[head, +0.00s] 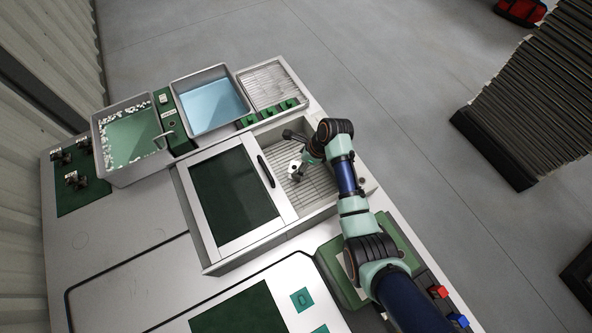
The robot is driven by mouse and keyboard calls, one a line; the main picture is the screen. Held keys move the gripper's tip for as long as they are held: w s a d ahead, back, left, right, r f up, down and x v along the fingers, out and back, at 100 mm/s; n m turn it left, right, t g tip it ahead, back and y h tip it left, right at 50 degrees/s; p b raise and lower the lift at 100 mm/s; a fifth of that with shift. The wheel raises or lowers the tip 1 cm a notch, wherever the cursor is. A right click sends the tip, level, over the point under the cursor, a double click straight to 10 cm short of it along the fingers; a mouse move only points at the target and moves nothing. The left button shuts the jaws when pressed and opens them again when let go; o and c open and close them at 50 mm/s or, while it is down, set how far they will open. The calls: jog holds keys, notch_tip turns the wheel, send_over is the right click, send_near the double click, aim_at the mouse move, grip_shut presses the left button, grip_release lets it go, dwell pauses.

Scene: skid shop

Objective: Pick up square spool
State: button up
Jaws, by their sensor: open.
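My gripper (296,171) is at the end of my arm, low over the ribbed, open section of the white cabinet. It is small here, and its fingers are hard to make out. Pale metal with dark spots shows at the arm's end, and I cannot tell whether all of it is gripper or partly a workpiece. I cannot pick out a square spool with certainty. Several small dark parts (74,179) stand on a green pad at the far left, too small to tell their shape.
The ribbed tray (318,187) has side walls and a window panel (235,190) with a black handle beside it. Behind are a green-liquid basin (110,172), a blue-water basin (208,68) and a drain rack (274,84). Red and blue blocks (438,291) sit at lower right.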

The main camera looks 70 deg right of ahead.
aim_at(296, 168)
jog(key=x, duration=0.1)
jog(key=b+x, duration=0.1)
jog(key=x, duration=0.2)
jog(key=shift+a+f+b, duration=0.3)
jog(key=shift+f, duration=0.05)
jog(key=shift+r, duration=0.1)
jog(key=c, duration=1.5)
